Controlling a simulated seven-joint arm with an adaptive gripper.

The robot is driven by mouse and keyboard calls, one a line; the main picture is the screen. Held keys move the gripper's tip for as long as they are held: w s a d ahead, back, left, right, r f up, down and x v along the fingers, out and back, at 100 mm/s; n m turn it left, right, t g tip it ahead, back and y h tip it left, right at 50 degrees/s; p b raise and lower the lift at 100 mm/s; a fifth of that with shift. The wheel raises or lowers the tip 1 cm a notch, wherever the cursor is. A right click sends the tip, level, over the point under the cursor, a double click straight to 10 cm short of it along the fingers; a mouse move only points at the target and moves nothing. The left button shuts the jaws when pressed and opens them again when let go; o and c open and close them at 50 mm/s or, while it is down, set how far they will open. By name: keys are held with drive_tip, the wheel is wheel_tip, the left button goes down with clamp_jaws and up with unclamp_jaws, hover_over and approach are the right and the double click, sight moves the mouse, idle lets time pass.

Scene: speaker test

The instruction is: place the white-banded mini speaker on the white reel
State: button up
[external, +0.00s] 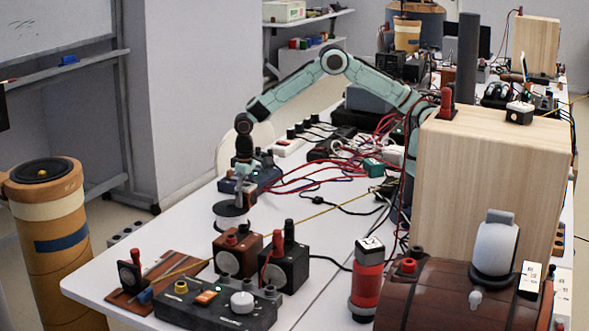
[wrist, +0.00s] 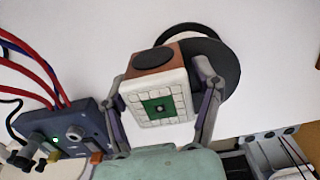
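In the wrist view, the mini speaker (wrist: 154,82) is a small box with reddish-brown sides, a round black patch and a white tiled face with a green square. My gripper (wrist: 160,90) has one finger on each side of it and appears shut on it. The reel (wrist: 221,68) shows as a black disc partly hidden behind the speaker. In the external view, the white reel (external: 231,215) with dark rims stands on the white table, directly below my gripper (external: 240,192). The speaker is hardly distinguishable there. I cannot tell whether it touches the reel.
A blue box (external: 258,179) with cables stands just behind my gripper; it also shows in the wrist view (wrist: 62,128). Brown (external: 237,254) and black (external: 284,264) boxes stand in front of the reel. The table left of the reel is mostly clear.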

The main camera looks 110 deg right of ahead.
sight(246, 186)
drive_tip(key=shift+r, duration=0.15)
wheel_tip(246, 186, up, 12)
drive_tip(key=shift+r, duration=0.1)
drive_tip(key=s+a+r+n, duration=0.3)
drive_tip(key=s+a+r, duration=0.2)
drive_tip(key=s, duration=0.3)
drive_tip(key=s+a+r+n, duration=0.3)
drive_tip(key=s+a+r, duration=0.15)
drive_tip(key=s, duration=0.45)
drive_tip(key=s+a+f+n, duration=0.1)
drive_tip(key=s+a+n, duration=0.1)
drive_tip(key=s, duration=0.6)
drive_tip(key=s+a+f+n, duration=0.2)
drive_tip(key=s, duration=0.5)
drive_tip(key=shift+s+a+y, duration=0.35)
drive_tip(key=shift+y, duration=0.05)
